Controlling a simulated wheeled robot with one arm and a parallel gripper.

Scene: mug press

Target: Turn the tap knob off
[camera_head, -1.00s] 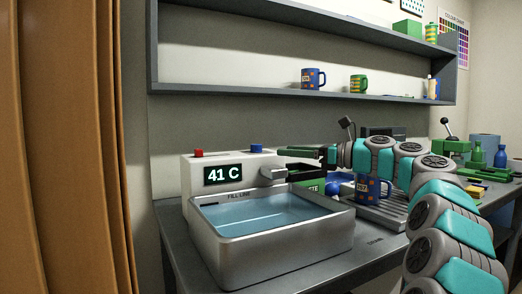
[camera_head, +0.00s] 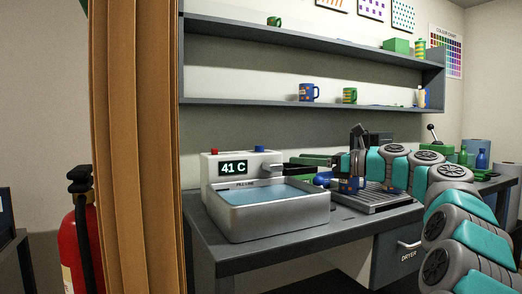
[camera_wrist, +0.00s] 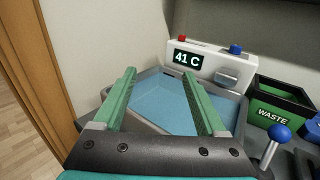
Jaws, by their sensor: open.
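A white tap unit (camera_head: 242,165) with a 41 C display stands behind a metal basin (camera_head: 270,218) of water. A red knob (camera_head: 214,151) and a blue knob (camera_head: 259,149) sit on its top; in the wrist view the red knob (camera_wrist: 182,39) is left and the blue knob (camera_wrist: 235,49) right. A grey spout (camera_wrist: 226,79) juts from its front. I cannot tell whether water runs from it. My gripper (camera_wrist: 158,75) is open and empty, its green fingers over the basin in the wrist view and apart from both knobs. The head view shows its fingers right of the unit.
A green WASTE bin (camera_wrist: 280,104) stands right of the basin, with a blue-balled lever (camera_wrist: 279,133) in front. A shelf (camera_head: 290,104) runs above.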

